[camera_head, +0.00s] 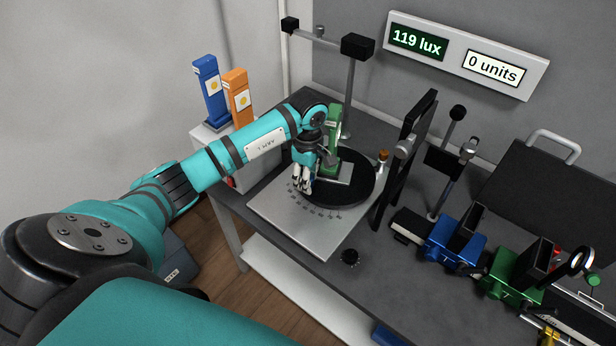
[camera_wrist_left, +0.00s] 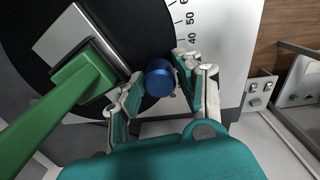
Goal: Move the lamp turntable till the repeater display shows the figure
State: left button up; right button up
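The black turntable (camera_head: 352,190) sits on a pale plate (camera_head: 285,222) with a printed degree scale. A green lamp post (camera_head: 334,135) stands on it. In the wrist view the disc (camera_wrist_left: 130,25), the green post (camera_wrist_left: 60,105) and scale numbers around 40 to 60 show. My left gripper (camera_head: 303,184) is at the disc's near-left edge. In the wrist view its fingers (camera_wrist_left: 160,80) close on both sides of a blue knob (camera_wrist_left: 159,76) at the disc's edge. The wall display reads 119 lux (camera_head: 418,43) and 0 units (camera_head: 493,68). My right gripper is out of view.
Dark upright panels (camera_head: 405,155) stand right of the turntable. Blue (camera_head: 455,243) and green (camera_head: 515,275) devices sit farther right. Blue (camera_head: 209,90) and orange (camera_head: 238,97) boxes stand on a side cabinet at left.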

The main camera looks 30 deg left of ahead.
pick_arm(q)
grip_shut()
jog(key=shift+s+d+n, duration=0.1)
jog(key=shift+d+n, duration=0.3)
jog(key=shift+n, duration=0.2)
jog(key=shift+o, duration=1)
grip_release()
jog(key=shift+r, duration=0.15)
notch_tip(320, 180, up, 12)
